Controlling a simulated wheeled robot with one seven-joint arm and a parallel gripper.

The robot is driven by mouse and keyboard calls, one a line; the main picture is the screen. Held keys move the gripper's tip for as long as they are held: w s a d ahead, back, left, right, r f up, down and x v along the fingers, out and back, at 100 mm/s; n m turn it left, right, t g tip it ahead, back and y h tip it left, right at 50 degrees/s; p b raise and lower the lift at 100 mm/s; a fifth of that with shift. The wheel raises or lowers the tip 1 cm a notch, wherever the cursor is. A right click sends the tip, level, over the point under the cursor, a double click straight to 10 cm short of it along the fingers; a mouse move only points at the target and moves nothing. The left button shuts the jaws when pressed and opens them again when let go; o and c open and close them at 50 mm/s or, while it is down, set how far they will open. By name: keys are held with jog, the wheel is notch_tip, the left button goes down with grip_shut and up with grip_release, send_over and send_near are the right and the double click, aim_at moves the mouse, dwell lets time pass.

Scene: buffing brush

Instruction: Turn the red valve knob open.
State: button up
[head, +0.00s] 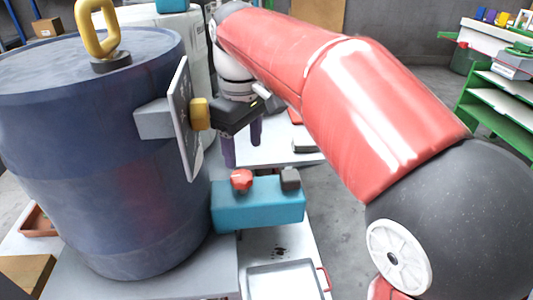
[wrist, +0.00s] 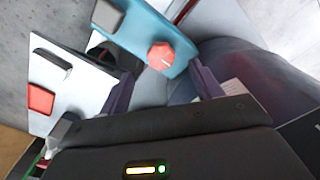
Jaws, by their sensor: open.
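The red valve knob (head: 241,179) sits on top of a teal box (head: 258,212), beside a dark grey block. The knob also shows in the wrist view (wrist: 161,56), where it appears between my two purple fingers. A pale mark runs across its face. My gripper (head: 243,154) is open and empty. It hangs above and behind the teal box in the head view, with the fingers pointing down and apart from the knob.
A large blue barrel (head: 90,170) fills the left. A panel with a yellow knob (head: 200,113) juts from it close to my gripper. A metal tray (head: 284,283) lies in front of the teal box. Green shelves (head: 500,100) stand far right.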

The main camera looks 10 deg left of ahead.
aim_at(244, 176)
jog(key=shift+w+a+f, duration=0.2)
jog(key=shift+w+a, duration=0.05)
jog(key=shift+a, duration=0.05)
notch_tip(244, 176, down, 7)
jog(key=shift+s+f+b, duration=0.1)
jog(key=shift+f+b, duration=0.1)
jog(key=shift+b, duration=0.85)
jog(key=c, duration=1)
jog(key=shift+o, duration=0.2)
